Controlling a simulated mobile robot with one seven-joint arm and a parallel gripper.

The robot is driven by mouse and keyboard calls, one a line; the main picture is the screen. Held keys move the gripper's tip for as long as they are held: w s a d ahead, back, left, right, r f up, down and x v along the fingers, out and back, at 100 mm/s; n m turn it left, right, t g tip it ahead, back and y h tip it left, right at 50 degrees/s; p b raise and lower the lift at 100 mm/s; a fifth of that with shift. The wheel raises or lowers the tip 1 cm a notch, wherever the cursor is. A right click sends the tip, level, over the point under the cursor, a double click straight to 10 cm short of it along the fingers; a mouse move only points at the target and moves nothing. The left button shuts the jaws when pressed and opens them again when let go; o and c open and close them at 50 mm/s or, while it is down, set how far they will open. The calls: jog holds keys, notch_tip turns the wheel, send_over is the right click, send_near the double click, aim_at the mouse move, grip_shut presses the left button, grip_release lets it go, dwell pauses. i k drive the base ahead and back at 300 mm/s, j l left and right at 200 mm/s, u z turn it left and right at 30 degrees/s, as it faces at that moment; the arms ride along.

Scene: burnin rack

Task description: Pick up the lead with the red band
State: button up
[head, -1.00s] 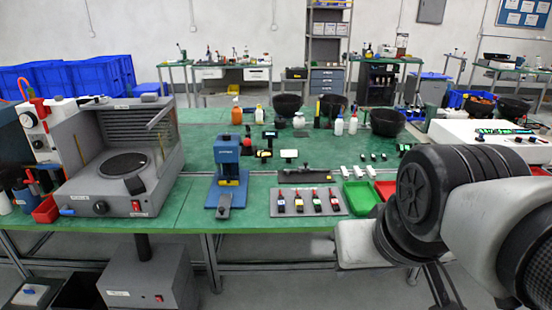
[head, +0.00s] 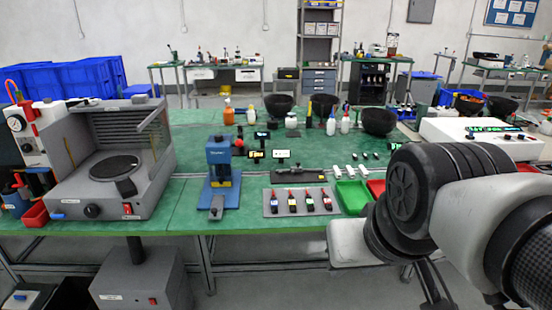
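Several short leads lie side by side on a grey plate (head: 268,209) near the front edge of the green table. Each shows red at its far end, with a differently coloured band lower down. The rightmost lead (head: 327,200) looks red along most of its length and seems to be the red-banded one, though it is small in the picture. The others look blue, yellow and green. My arm fills the lower right of the head view, right of the plate. My gripper is out of view.
A blue press (head: 222,172) stands left of the plate. A green tray (head: 352,197) and a red tray (head: 376,187) lie to its right, partly behind my arm. A dark bar (head: 300,176) lies behind the plate.

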aim_at(327, 201)
jog(key=i+l, duration=0.15)
jog(key=i, duration=0.25)
jog(key=i+l, duration=0.2)
jog(key=i, duration=0.2)
jog(key=i+l, duration=0.15)
jog(key=i, duration=0.25)
